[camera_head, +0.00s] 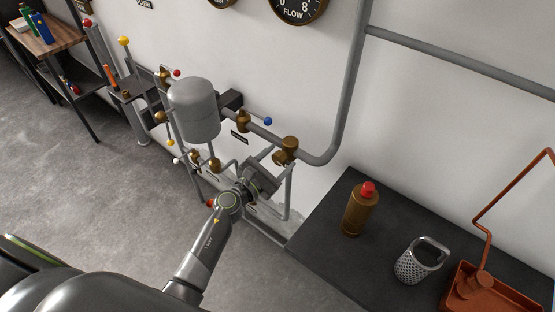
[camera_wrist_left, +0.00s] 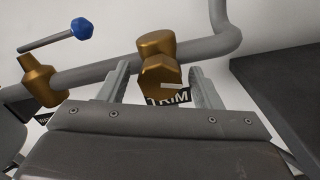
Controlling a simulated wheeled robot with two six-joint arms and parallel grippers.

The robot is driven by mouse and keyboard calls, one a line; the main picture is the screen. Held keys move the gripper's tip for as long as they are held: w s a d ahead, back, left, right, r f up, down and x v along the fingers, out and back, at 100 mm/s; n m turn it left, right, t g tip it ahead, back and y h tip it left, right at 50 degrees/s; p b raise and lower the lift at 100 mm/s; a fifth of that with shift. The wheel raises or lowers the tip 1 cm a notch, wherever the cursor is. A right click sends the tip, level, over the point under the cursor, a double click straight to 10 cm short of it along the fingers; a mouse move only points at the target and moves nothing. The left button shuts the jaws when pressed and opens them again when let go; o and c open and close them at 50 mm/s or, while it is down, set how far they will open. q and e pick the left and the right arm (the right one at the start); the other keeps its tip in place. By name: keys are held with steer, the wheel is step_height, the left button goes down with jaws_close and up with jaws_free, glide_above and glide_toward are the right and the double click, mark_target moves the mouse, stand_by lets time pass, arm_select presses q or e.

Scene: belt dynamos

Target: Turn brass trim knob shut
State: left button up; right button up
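The brass trim knob (camera_wrist_left: 160,80) is a faceted brass piece on a valve body on the grey pipe, with a pale mark on its face. In the head view the knob (camera_head: 281,157) is at the pipe bend, partly hidden by my left gripper (camera_head: 272,163). In the left wrist view the fingers of my left gripper (camera_wrist_left: 160,70) are apart, one on each side of the knob, with gaps showing. Whether the tips reach past it is unclear. A black TRIM label (camera_wrist_left: 168,99) shows below the knob, partly covered. My right gripper is in neither view.
A blue-tipped lever (camera_head: 267,121) on another brass valve (camera_head: 243,121) is left of the knob. A grey tank (camera_head: 194,108) stands further left. A dark table (camera_head: 330,235) on the right holds a brass bottle (camera_head: 358,212), a metal mesh cup (camera_head: 416,262) and an orange-brown tray (camera_head: 510,303).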

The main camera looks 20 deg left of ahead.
arm_select(q)
steer(key=c, duration=0.9)
steer(key=shift+c, duration=0.2)
